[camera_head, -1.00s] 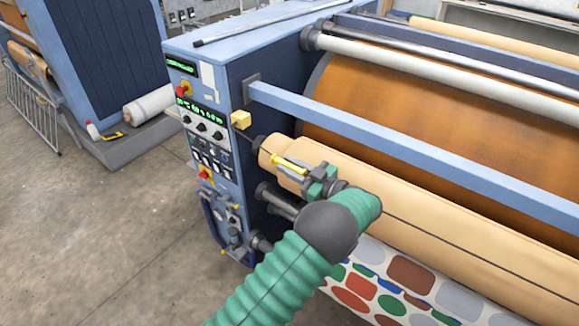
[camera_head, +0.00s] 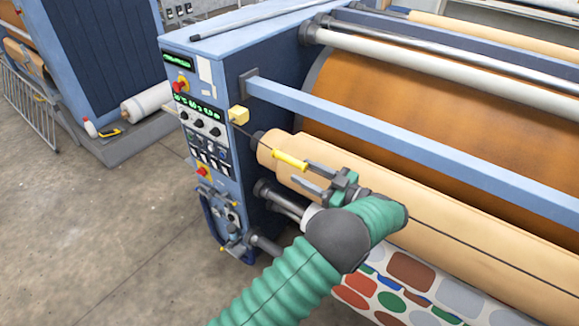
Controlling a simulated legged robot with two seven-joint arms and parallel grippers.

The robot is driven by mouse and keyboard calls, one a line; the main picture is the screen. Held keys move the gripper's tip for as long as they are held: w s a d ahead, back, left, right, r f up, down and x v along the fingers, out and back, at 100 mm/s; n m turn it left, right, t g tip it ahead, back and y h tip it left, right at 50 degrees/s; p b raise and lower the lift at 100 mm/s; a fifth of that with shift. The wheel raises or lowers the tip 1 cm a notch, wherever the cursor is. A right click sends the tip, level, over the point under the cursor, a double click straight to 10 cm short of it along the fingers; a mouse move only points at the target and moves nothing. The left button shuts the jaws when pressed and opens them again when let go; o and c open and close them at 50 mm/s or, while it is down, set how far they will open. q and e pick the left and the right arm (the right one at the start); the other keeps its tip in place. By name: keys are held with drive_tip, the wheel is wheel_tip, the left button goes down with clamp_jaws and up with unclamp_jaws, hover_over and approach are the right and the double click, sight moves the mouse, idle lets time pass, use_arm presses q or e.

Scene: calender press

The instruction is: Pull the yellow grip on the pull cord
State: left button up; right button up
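The yellow grip (camera_head: 290,160) hangs at the end of a thin dark pull cord (camera_head: 258,138), in front of the pale roller. Nothing is seen held between the fingers. My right gripper is not in view.
The control panel (camera_head: 202,125) with buttons and a red knob is left of the cord. A blue crossbar (camera_head: 400,143) runs above the pale roller (camera_head: 430,205). Patterned cloth (camera_head: 400,290) hangs below. The floor (camera_head: 120,240) at left is clear.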

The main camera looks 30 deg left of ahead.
use_arm(q)
drive_tip(key=d, duration=1)
drive_tip(key=shift+s+b, duration=0.4)
drive_tip(key=shift+b, duration=0.05)
drive_tip(key=shift+f, duration=0.1)
